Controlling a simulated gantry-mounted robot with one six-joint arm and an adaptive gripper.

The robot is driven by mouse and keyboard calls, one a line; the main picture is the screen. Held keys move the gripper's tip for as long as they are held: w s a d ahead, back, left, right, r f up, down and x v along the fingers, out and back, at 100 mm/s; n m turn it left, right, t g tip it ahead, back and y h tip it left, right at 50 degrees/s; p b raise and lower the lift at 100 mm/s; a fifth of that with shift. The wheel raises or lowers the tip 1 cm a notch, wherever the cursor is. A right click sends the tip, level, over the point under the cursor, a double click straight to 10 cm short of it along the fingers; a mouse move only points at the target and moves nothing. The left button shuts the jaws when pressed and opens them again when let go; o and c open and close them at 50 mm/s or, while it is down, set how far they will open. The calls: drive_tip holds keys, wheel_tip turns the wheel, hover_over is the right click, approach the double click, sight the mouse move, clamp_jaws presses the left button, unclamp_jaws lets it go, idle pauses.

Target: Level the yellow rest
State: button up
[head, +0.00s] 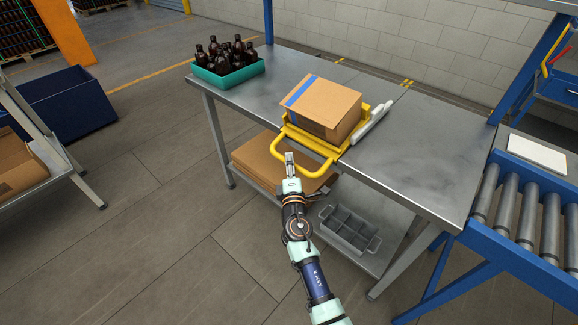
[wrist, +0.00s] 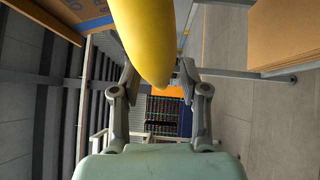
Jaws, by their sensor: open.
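The yellow rest (head: 309,158) is on the steel table, its looped handle reaching out past the front edge. A cardboard box (head: 309,98) with a blue stripe sits on it, tilted, and part of the rest is hidden under the box. My gripper (head: 290,158) is at the handle's left part, just in front of the table edge. In the wrist view the yellow bar (wrist: 150,45) comes down between the two open fingers (wrist: 158,82). I cannot tell whether either finger touches it.
A teal crate (head: 232,78) of brown bottles stands at the table's back left. A pale bar (head: 374,121) lies right of the box. Flat cardboard (head: 255,165) and a grey divided bin (head: 348,228) are on the lower shelf. A roller conveyor (head: 525,215) stands at right. The table's right part is clear.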

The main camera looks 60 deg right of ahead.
drive_tip(key=shift+w+d+r, duration=0.1)
drive_tip(key=shift+w+d, duration=0.1)
drive_tip(key=shift+d, duration=0.05)
clamp_jaws()
drive_tip(key=r+p, duration=0.1)
drive_tip(key=p, duration=0.2)
drive_tip(key=shift+r, duration=0.25)
drive_tip(key=shift+a+r+m+y+p, duration=0.1)
drive_tip(key=shift+r+m+y+p, duration=0.3)
drive_tip(key=shift+p, duration=0.75)
drive_tip(key=p, duration=0.2)
drive_tip(key=m+p, duration=0.1)
drive_tip(key=shift+a+r+g+y+p, duration=0.1)
drive_tip(key=shift+r+g+y+p, duration=0.2)
drive_tip(key=shift+g+p, duration=0.1)
drive_tip(key=shift+w+r, duration=0.1)
